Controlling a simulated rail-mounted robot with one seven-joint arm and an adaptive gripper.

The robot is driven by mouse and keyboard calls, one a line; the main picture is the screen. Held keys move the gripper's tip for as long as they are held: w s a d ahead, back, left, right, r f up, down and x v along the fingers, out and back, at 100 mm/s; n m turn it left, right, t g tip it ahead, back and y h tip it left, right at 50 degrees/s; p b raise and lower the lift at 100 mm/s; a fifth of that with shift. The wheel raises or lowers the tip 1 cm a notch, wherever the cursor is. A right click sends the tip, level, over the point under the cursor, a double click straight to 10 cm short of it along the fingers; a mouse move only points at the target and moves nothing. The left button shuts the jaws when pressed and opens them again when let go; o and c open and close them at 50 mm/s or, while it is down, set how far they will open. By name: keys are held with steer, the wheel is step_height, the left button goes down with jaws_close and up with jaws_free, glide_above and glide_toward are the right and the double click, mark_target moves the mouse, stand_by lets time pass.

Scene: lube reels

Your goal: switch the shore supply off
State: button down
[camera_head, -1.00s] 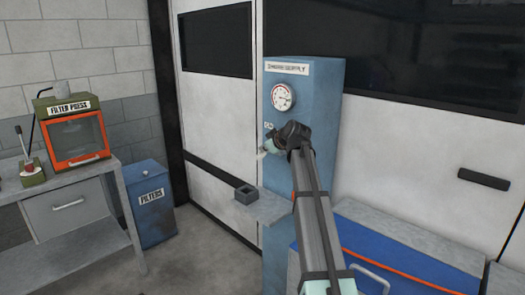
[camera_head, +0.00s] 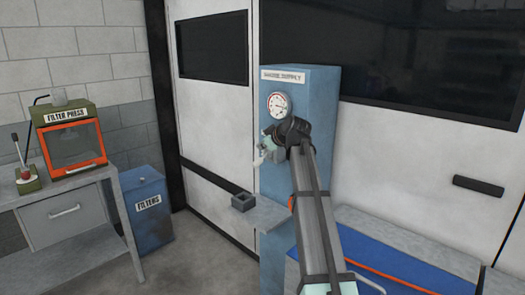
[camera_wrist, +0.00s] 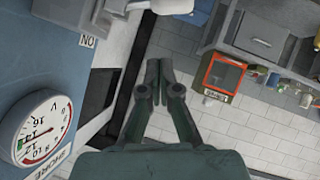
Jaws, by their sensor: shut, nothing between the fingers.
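The blue shore supply cabinet (camera_head: 318,92) stands against the white wall panels, with a name label (camera_head: 283,77) and a round gauge (camera_head: 279,104) on its front. In the wrist view the gauge (camera_wrist: 42,130) is large at the lower left. An ON label (camera_wrist: 88,41) shows upside down above it, beside a grey and dark part (camera_wrist: 105,12) cut by the top edge. My gripper (camera_head: 260,158) is in front of the cabinet below the gauge. In the wrist view its fingers (camera_wrist: 158,72) are together and empty, apart from the cabinet face. My arm hides part of the cabinet front; the switch is not clearly visible.
A grey shelf (camera_head: 268,216) with a small open square holder (camera_head: 244,200) juts out below my gripper. A small orange part (camera_head: 290,202) shows beside my arm. A blue filters bin (camera_head: 150,225) and a bench with the filter press (camera_head: 72,140) stand at left.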

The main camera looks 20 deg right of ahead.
steer(key=b+v, duration=0.1)
steer(key=v, duration=0.7)
steer(key=shift+s, duration=0.35)
steer(key=shift+m, duration=0.3)
